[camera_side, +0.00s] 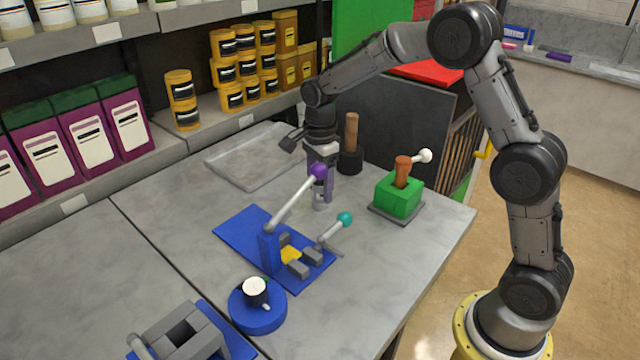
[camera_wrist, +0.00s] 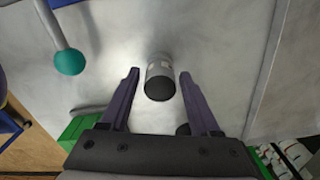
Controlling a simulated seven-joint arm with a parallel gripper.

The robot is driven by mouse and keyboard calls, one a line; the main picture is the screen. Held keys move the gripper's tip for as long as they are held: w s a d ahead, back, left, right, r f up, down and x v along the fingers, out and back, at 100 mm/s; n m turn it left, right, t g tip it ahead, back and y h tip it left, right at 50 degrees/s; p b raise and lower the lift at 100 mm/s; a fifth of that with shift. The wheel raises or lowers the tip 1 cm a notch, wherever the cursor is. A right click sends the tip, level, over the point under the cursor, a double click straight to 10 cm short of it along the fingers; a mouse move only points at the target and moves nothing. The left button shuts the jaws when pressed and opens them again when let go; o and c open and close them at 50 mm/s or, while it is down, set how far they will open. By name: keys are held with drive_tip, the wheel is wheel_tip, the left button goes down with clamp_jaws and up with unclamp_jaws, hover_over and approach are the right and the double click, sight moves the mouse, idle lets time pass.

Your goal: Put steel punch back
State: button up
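The steel punch appears to be the grey metal cylinder (camera_wrist: 160,70) with a dark end, between my finger tips in the wrist view. In the side view the grey cylinder (camera_side: 320,196) stands upright on the table below my fingers. My gripper (camera_wrist: 159,76) points down with its two purple fingers spread, one on each side of the cylinder. A gap shows between each finger and the cylinder. The fingers also show in the side view, where my gripper (camera_side: 321,178) is partly hidden by a purple lever knob (camera_side: 318,171).
A blue fixture (camera_side: 245,232) with purple- and teal-knobbed levers stands in front. A green block (camera_side: 399,197) with a brown handle is at right, a black cup (camera_side: 350,162) with a wooden handle behind. A grey tray (camera_side: 222,165) lies back left; a blue round stand (camera_side: 257,318) is nearer.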

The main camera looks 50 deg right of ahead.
drive_tip(key=shift+o, duration=0.4)
wheel_tip(320, 180, up, 12)
drive_tip(key=s+a+r+n+t, duration=0.1)
drive_tip(key=s+r+n, duration=0.2)
drive_tip(key=s+n, duration=0.3)
drive_tip(key=s+a+r+n+t, duration=0.1)
drive_tip(key=s+r+n+t, duration=0.2)
drive_tip(key=s, duration=0.5)
drive_tip(key=s+f+n, duration=0.2)
drive_tip(key=s+n, duration=0.4)
drive_tip(key=s, duration=0.1)
drive_tip(key=s+a+f+n+t, duration=0.1)
drive_tip(key=s+f+n, duration=0.2)
drive_tip(key=s+n, duration=0.3)
drive_tip(key=shift+s+t, duration=0.3)
drive_tip(key=shift+s, duration=0.5)
